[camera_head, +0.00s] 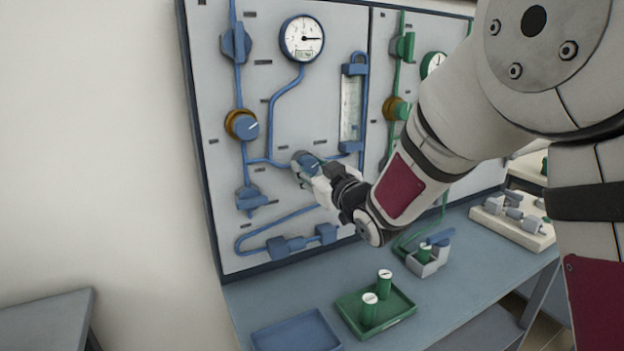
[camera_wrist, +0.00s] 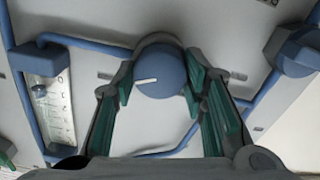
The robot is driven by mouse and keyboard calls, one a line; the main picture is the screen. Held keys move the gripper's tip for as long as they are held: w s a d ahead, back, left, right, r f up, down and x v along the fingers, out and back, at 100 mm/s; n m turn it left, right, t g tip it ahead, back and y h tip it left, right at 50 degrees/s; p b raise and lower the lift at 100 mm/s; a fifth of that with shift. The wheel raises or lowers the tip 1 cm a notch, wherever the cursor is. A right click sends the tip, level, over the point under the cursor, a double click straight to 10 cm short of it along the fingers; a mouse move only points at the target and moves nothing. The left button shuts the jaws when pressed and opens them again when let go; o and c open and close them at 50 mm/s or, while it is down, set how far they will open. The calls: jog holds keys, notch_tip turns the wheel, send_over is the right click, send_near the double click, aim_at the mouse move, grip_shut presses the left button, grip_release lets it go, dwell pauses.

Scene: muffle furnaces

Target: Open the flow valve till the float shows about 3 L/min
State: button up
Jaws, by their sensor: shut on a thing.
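The flow valve is a round blue knob (camera_head: 306,162) on the left panel, on the blue pipe that runs to the flow meter. In the wrist view the knob (camera_wrist: 160,76) shows a white mark pointing left. My gripper (camera_head: 314,172) is shut on the knob, its green-padded fingers (camera_wrist: 160,88) one on each side. The flow meter (camera_head: 351,106) is a clear upright tube to the right of the knob. It appears turned over in the wrist view (camera_wrist: 55,110), with a dark float (camera_wrist: 39,90) near its inlet end. The scale figures are too small to read.
A dial gauge (camera_head: 302,38) and a brass-collared blue knob (camera_head: 242,125) are on the same panel. A green-piped panel (camera_head: 408,50) stands to the right, partly behind my arm. On the bench are a green tray (camera_head: 398,312) with green cylinders and an empty blue tray (camera_head: 297,334).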

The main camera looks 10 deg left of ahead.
jog(key=n+b, duration=0.5)
jog(key=b, duration=0.1)
jog(key=shift+f, duration=0.2)
jog(key=n+b, duration=0.3)
jog(key=b, duration=0.1)
jog(key=shift+a+r, duration=0.1)
jog(key=shift+r+n, duration=0.1)
jog(key=shift+n, duration=0.3)
jog(key=o, duration=1.2)
jog(key=shift+c, duration=0.2)
jog(key=v, duration=1.2)
